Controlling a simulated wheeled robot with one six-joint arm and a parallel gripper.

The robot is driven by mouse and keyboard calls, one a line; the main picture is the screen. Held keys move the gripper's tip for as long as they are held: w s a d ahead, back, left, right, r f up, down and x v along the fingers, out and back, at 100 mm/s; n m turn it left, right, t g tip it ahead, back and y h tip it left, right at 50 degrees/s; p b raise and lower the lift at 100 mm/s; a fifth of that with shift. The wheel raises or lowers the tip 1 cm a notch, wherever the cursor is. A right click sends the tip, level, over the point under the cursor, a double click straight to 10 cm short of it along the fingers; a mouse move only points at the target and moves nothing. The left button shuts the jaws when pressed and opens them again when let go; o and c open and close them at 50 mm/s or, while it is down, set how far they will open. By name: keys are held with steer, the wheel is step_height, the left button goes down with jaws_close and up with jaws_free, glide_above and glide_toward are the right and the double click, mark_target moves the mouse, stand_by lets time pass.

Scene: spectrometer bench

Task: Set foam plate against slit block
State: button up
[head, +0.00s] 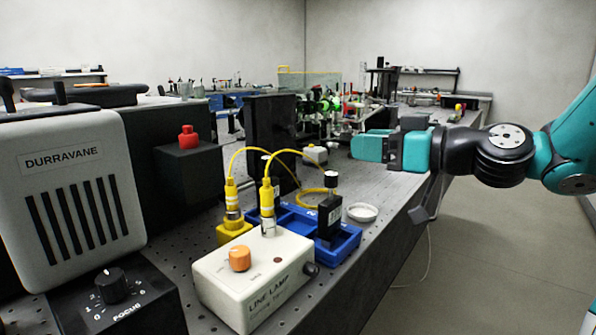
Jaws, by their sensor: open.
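My gripper (368,147) reaches in from the right, level above the far part of the bench, its teal fingers pointing left. It is open, and I see nothing held in it. I cannot make out a foam plate for certain. A small black upright block (330,216) with a post and pale cap stands at the right end of the blue tray; it may be the slit block, but I cannot tell. A tall dark panel (272,125) stands farther back, left of my gripper and apart from it.
A cream line lamp box (254,279) with yellow cables stands in front of the blue tray (345,247). A white round dish (362,212) lies near the bench's right edge. A large DURRAVANE unit (75,190) fills the left. The bench (395,195) below my gripper is mostly bare.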

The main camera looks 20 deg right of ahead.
steer(key=d+t, duration=0.1)
steer(key=d, duration=0.1)
steer(key=p, duration=0.6)
glide_toward(292, 131)
steer(key=x, duration=0.7)
steer(key=shift+w+a+r, duration=0.15)
steer(key=shift+w, duration=0.15)
steer(key=shift+w+a+m+h, duration=0.25)
steer(key=shift+w+m+h, duration=0.05)
steer(key=shift+w, duration=0.2)
jaws_close()
steer(key=shift+a, duration=0.1)
